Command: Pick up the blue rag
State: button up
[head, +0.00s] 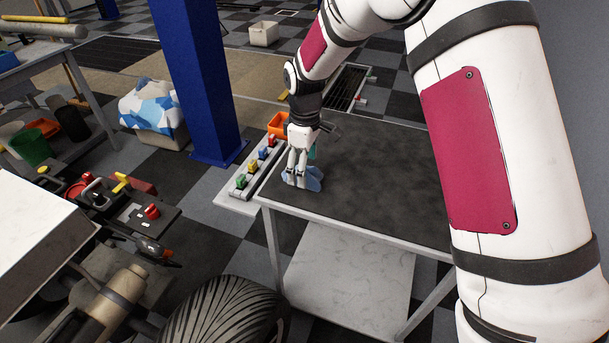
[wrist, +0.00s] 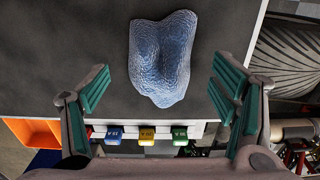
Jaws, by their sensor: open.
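The blue rag (wrist: 160,57) lies crumpled on the dark table top, in the upper middle of the wrist view. In the head view the rag (head: 314,180) shows as a pale blue patch at the table's left end, partly hidden by my gripper. My gripper (head: 299,173) points down over it. No finger visibly grips the rag.
The dark-topped table (head: 375,185) is bare to the right of the rag. A strip with coloured blocks (head: 256,167) and an orange bin (head: 278,124) adjoin its left edge. A blue post (head: 195,80) stands behind left. A large tyre (head: 222,312) is at the front.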

jog(key=shift+f, duration=0.75)
jog(key=shift+c, duration=0.5)
jog(key=c, duration=1.1)
jog(key=shift+r, duration=0.1)
jog(key=shift+r, duration=0.55)
notch_tip(320, 180, up, 2)
jog(key=shift+r, duration=0.2)
jog(key=a, duration=0.5)
jog(key=s+a+r, duration=0.1)
jog(key=a, duration=1)
jog(key=shift+s+r, duration=0.15)
jog(key=shift+s, duration=0.25)
